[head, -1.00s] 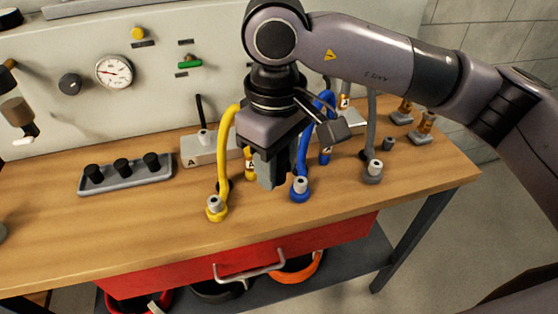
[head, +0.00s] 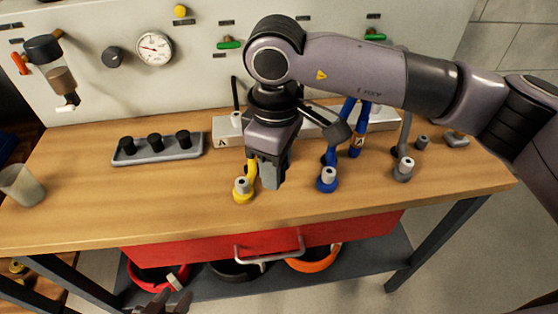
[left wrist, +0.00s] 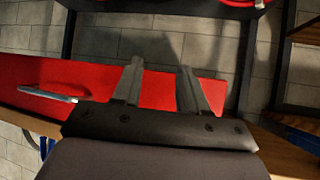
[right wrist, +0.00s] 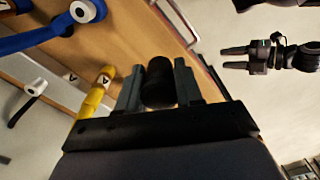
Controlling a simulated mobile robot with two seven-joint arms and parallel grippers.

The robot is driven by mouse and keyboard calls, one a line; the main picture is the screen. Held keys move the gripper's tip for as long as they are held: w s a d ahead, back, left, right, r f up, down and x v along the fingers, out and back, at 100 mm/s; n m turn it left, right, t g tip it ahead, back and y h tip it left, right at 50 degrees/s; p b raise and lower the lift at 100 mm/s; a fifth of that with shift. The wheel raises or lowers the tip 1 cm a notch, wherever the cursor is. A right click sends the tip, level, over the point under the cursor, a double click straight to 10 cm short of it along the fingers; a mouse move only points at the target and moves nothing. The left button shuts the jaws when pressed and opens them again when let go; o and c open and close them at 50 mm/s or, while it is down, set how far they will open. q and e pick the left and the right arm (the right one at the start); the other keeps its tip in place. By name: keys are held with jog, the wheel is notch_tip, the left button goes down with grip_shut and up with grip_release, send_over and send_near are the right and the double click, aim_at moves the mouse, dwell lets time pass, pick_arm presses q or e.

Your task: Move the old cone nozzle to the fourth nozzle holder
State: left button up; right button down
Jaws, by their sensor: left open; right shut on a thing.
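My right gripper (head: 272,182) hangs over the bench, between the yellow and blue hose ends in the head view. In the right wrist view it (right wrist: 159,85) is shut on a black cylindrical piece (right wrist: 160,80); I cannot tell whether it has a cone shape. A grey tray (head: 160,156) on the bench's left carries a row of three black cylindrical pieces (head: 155,142). No label marks a fourth holder. My left gripper (left wrist: 161,68) is open and empty in front of the red drawer; it also shows in the right wrist view (right wrist: 236,58).
Yellow (head: 243,190), blue (head: 327,180) and grey (head: 403,170) hose ends stand along the bench. A cup (head: 22,186) stands at the far left. The bench top (head: 130,195) in front of the tray is clear. A drawer handle (head: 268,250) juts out.

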jog(key=s+d+r+m, duration=0.1)
jog(key=d+r+m, duration=0.7)
jog(key=d+r, duration=0.1)
jog(key=shift+s+r, duration=0.15)
jog(key=shift+s, duration=0.2)
jog(key=shift+a, duration=0.1)
jog(key=w+a+m, duration=0.3)
jog(key=a+m, duration=0.1)
jog(key=a, duration=0.7)
jog(key=shift+w+m, duration=0.25)
jog(key=shift+m, duration=0.05)
jog(key=d+f, duration=0.4)
jog(key=d, duration=0.3)
jog(key=s+d+f, duration=0.1)
jog(key=d+f, duration=0.4)
jog(key=d, duration=0.2)
jog(key=d+f, duration=0.4)
jog(key=d, duration=0.3)
jog(key=shift+s+d+f, duration=0.2)
jog(key=shift+s+f, duration=0.05)
jog(key=shift+f, duration=0.15)
